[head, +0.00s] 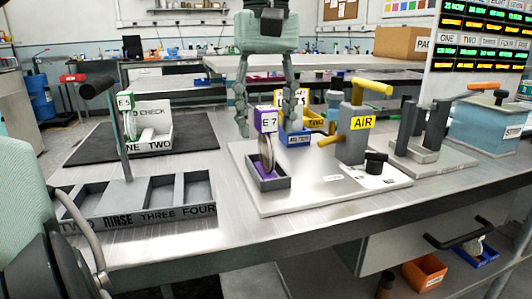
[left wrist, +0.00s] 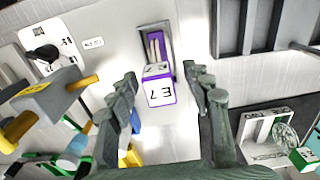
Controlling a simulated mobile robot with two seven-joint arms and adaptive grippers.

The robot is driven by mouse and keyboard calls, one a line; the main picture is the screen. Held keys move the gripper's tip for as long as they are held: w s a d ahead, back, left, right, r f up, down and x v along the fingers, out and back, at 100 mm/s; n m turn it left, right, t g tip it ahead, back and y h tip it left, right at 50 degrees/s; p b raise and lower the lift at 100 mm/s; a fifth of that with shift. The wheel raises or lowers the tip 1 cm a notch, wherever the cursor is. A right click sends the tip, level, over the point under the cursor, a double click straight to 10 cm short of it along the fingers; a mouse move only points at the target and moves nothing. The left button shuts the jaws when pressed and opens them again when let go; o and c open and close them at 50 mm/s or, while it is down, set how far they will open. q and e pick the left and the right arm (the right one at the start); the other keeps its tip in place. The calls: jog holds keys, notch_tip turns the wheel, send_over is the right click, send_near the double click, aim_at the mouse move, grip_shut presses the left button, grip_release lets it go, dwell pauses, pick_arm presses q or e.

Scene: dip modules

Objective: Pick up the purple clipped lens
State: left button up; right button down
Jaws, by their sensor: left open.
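The purple clipped lens has a white and purple tag marked "E 7" (head: 266,121) above a round lens disc (head: 266,156). It stands upright in a small grey holder with a purple inside (head: 268,183). My left gripper (head: 265,132) is open and points down, its fingers on either side of the tag in the head view. In the left wrist view the tag (left wrist: 159,90) shows between the open fingers (left wrist: 162,76), with space on both sides. I see no contact. My right gripper is not in view.
The holder stands on a pale board (head: 325,200) beside a grey "AIR" post with yellow handles (head: 352,145). A lens tagged "E 5" (head: 125,101) is in a white tray (head: 155,135) at left. A grey labelled rack (head: 140,212) lies front left.

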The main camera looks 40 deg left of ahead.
pick_arm(q)
jog(key=shift+c, duration=0.5)
grip_shut()
jog(key=shift+r, duration=0.15)
